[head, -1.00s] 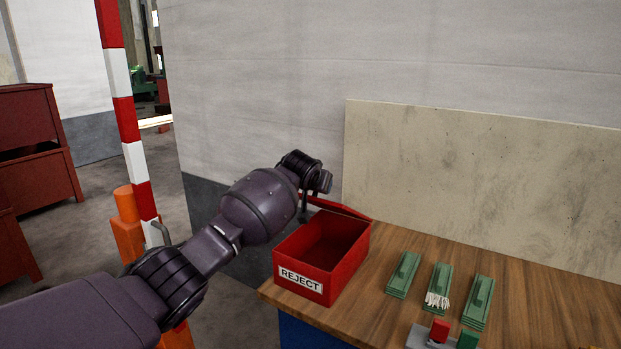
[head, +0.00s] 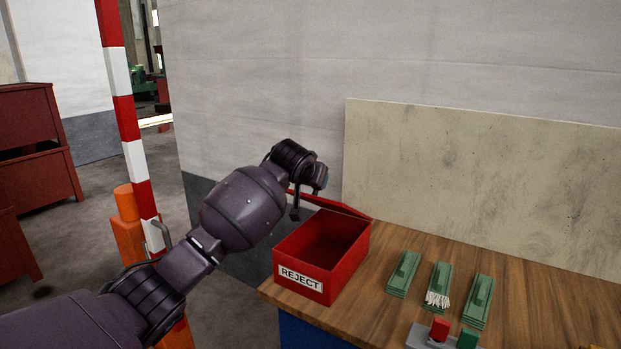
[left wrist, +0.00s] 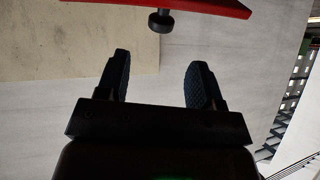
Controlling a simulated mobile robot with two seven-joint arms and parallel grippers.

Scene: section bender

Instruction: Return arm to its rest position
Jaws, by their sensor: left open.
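My left arm reaches in from the left in the head view. The box looks empty in the part I see. My right arm is not in view.
Several green pieces (head: 404,272) lie on the wooden bench (head: 378,318); white strips show at the middle one. A small base with red and green buttons (head: 439,330) is at the front. A beige panel (head: 480,180) stands behind. A red-and-white post (head: 134,157) stands left.

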